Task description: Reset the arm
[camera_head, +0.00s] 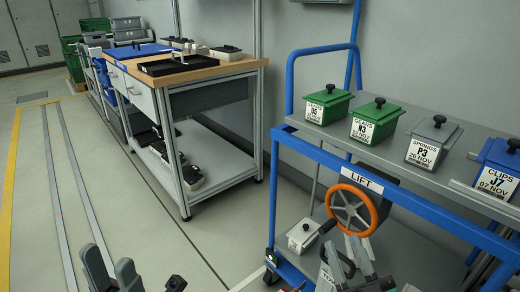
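My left gripper (112,264) is at the bottom left edge of the head view, over the bare floor. Its two grey fingers point up and stand apart with nothing between them. My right gripper (347,258) is at the bottom, in front of the blue cart (405,190) and just below its orange handwheel (352,210). Its grey fingers are spread and I see nothing held between them. I cannot tell whether it touches the cart. Most of both arms is out of view.
The cart's top shelf holds two green boxes (327,103), a grey box (430,145) and a blue box (498,168). A small grey box (302,236) sits on its lower shelf. A workbench (190,70) stands at the back. Floor (150,225) is free at left.

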